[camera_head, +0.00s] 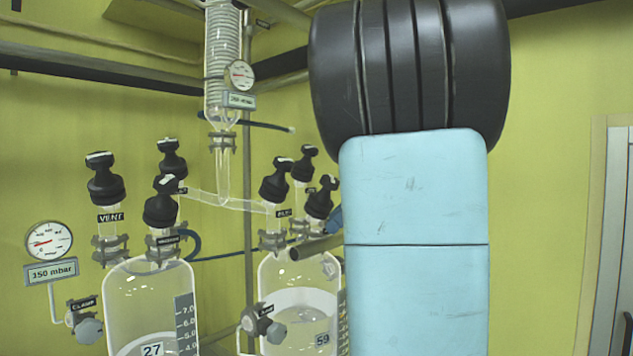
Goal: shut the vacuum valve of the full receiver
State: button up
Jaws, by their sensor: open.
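Two glass receivers stand side by side. The left receiver (135,290), marked 27, shows liquid only near the bottom of the picture. The right receiver (290,276), marked 59, shows a higher liquid surface and looks the fuller one. It carries three black-knobbed valves: a left valve (276,180), a back valve (302,163) and a right front valve (319,198). Their labels are too small or covered to read surely, so I cannot tell which is the vacuum valve. My blue and black arm covers the right edge of this receiver. My gripper does not show.
The left receiver has a VENT valve (104,180), a back valve (172,160) and a front valve (162,202). A glass condenser (223,60) hangs above. A grey pipe end (312,247) crosses by the right receiver.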

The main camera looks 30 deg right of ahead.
aim_at(324, 179)
jog(key=s+d+r+t+y, duration=0.2)
jog(key=d+r+t+y, duration=0.3)
jog(key=d+r+t, duration=0.4)
jog(key=shift+g, duration=0.8)
jog(key=x, duration=1.3)
jog(key=shift+w+d+f, duration=0.2)
jog(key=shift+f, duration=0.15)
jog(key=c, duration=1)
jog(key=shift+o, duration=0.2)
jog(key=shift+m+t, duration=0.5)
jog(key=shift+m, duration=0.1)
